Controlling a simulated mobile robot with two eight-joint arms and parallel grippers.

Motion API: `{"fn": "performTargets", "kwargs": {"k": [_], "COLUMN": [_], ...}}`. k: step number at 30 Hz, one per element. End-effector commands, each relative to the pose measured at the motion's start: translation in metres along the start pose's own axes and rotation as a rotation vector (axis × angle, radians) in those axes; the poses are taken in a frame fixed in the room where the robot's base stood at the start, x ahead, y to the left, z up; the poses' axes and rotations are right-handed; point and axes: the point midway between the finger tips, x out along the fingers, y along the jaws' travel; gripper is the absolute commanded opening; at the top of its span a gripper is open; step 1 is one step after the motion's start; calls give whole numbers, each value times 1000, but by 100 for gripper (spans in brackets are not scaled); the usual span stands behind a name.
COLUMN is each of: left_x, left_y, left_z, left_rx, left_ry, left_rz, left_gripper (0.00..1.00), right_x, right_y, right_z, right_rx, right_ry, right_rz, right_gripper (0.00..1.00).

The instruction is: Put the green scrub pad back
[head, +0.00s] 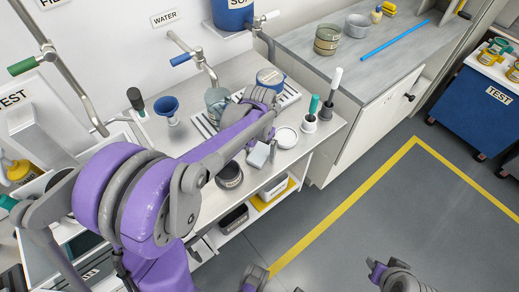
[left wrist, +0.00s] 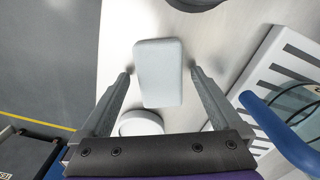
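A pale grey, rounded block (head: 258,155) lies on the light worktop near its front edge. In the left wrist view this block (left wrist: 158,72) looks whitish, and I cannot tell if it is the scrub pad. No clearly green pad shows. My left gripper (left wrist: 158,74) is open, with one finger on each side of the block and gaps between. In the head view the left gripper (head: 271,148) is at the block, partly hidden by my arm.
A white round dish (head: 286,137) stands close to the block; it also shows in the left wrist view (left wrist: 140,122). A dark round container (head: 229,176), a slotted rack (head: 290,91) and brush holders (head: 309,123) stand nearby.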

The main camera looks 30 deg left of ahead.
Motion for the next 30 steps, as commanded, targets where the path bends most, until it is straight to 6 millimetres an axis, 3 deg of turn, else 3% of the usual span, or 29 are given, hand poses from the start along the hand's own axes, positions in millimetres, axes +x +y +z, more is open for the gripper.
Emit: {"fn": "performTargets", "kwargs": {"k": [8, 21, 30], "left_x": [6, -80, -105], "left_y": [0, 2, 6], "left_z": [0, 2, 8], "left_rx": [0, 0, 1], "left_ry": [0, 0, 16], "left_rz": [0, 0, -2], "left_gripper": [99, 99, 99], "right_x": [4, -6, -8], "right_y": [0, 0, 0], "right_z": [2, -4, -5], "right_rx": [0, 0, 0], "right_ry": [-2, 2, 3], "right_rz": [0, 0, 0], "right_gripper": [39, 39, 39]}}
